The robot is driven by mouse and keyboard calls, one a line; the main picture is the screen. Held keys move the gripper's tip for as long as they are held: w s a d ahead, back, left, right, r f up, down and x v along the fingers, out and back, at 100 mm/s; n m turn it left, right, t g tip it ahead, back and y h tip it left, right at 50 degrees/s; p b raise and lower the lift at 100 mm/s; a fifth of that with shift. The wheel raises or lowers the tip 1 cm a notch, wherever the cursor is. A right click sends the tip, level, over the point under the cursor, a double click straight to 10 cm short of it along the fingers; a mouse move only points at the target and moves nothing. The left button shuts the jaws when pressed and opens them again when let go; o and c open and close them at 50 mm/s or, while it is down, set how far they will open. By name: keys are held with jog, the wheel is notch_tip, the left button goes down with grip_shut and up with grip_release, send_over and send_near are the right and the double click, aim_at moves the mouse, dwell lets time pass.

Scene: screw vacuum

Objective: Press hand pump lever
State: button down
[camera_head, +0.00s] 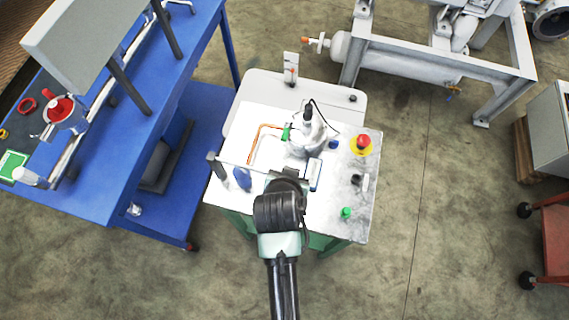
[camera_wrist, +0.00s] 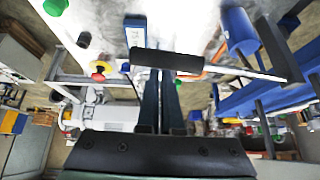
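A thin metal rod runs across the white bench top, with an upright black handle (camera_head: 216,165) at its left end. In the wrist view this handle (camera_wrist: 279,50) is at the right, and the rod (camera_wrist: 235,71) leads to a black bar (camera_wrist: 185,61) lying across in front of my fingertips. I take this assembly to be the pump lever. My gripper (camera_wrist: 160,76) has its two dark fingers close together with only a narrow slit between them. The tips meet the bar in the picture; whether they touch it I cannot tell. In the head view my wrist hides the fingers.
A blue cylinder (camera_head: 242,178) stands near the rod. A blue-white block (camera_head: 314,175), red emergency button (camera_head: 363,142), green button (camera_head: 346,212) and glass-like vessel (camera_head: 306,135) are on the bench (camera_head: 233,130).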

jog(key=r, duration=0.1)
jog(key=r+p, duration=0.2)
jog(key=shift+w+d+r, duration=0.2)
jog(key=shift+w+r, duration=0.1)
jog(key=shift+w, duration=0.05)
jog(key=d+v, duration=0.1)
jog(key=v, duration=0.9)
jog(key=shift+s+a+b, duration=0.15)
jog(key=shift+a+b, duration=0.05)
jog(key=shift+b, duration=0.1)
jog(key=w+a+r+n+t, duration=0.1)
jog(key=w+r+t, duration=0.35)
jog(key=r, duration=0.55)
jog(key=w+r+t, duration=0.3)
jog(key=w+r, duration=0.2)
jog(key=r, duration=0.5)
jog(key=w+a+r+n+t, duration=0.1)
jog(key=w+r+t, duration=0.3)
jog(key=r, duration=0.7)
jog(key=s+r+t, duration=0.3)
jog(key=r, duration=0.6)
jog(key=s+r+n+t+y, duration=0.1)
jog(key=s+r+t, duration=0.2)
jog(key=r, duration=0.6)
jog(key=s+r+t, duration=0.3)
jog(key=r, duration=0.6)
jog(key=shift+s+a+n+y, duration=0.2)
jog(key=shift+n+y, duration=0.2)
